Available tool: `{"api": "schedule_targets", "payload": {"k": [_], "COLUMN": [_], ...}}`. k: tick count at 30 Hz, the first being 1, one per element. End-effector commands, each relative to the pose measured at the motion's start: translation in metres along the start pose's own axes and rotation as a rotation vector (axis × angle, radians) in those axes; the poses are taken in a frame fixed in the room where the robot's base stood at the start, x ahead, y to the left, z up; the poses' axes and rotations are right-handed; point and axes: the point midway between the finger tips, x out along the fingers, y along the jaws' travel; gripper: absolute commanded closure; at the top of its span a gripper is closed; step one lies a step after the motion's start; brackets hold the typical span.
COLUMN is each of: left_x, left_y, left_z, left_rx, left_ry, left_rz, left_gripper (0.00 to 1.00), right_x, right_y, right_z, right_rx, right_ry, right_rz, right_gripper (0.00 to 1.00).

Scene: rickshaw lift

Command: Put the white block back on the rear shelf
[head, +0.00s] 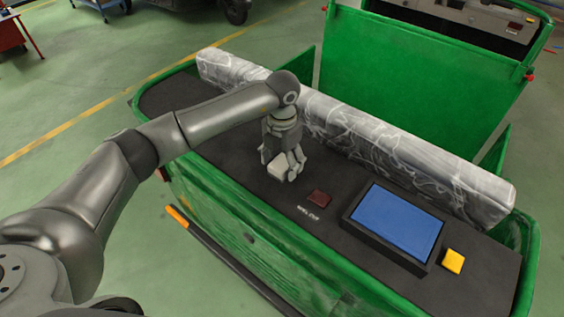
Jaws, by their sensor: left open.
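The white block (278,171) is at the fingertips of my left gripper (283,167), over the dark top of the green rickshaw. The gripper points down and is open, with its fingers around or just above the block. I cannot tell whether they touch it. The dark shelf top (217,149) runs along the rickshaw, and a long grey marbled bar (400,158) lies along its far side. I cannot tell which surface is the rear shelf. My right gripper is not in view.
Further right are a blue-topped tray (399,221) and a yellow block (453,261). A tall green panel (415,75) stands behind the bar. The left arm spans the left side. Green floor lies around the rickshaw.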

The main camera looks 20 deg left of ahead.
Motion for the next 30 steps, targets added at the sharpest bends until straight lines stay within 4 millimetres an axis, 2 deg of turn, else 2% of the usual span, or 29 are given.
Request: {"api": "schedule_targets", "payload": {"k": [5,12,16,21,30], "left_x": [-0.029,-0.08,-0.1,-0.112,-0.114], "left_y": [0.001,0.001,0.0,0.0,0.0], "left_z": [0.001,0.001,0.001,0.0,0.0], "left_rx": [0.0,0.0,0.0,0.0,0.0], "left_ry": [-0.007,-0.006,-0.004,-0.001,0.0], "left_rz": [0.002,0.001,0.001,0.0,0.0], "left_gripper": [0.32,0.32,0.32,0.32,0.32], "right_x": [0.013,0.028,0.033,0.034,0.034], "right_y": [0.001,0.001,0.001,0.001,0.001], "right_z": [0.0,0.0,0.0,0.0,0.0], "right_rx": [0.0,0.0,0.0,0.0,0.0], "right_ry": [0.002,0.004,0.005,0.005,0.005], "right_rz": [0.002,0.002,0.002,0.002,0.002], "right_gripper": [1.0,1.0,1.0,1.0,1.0]}}
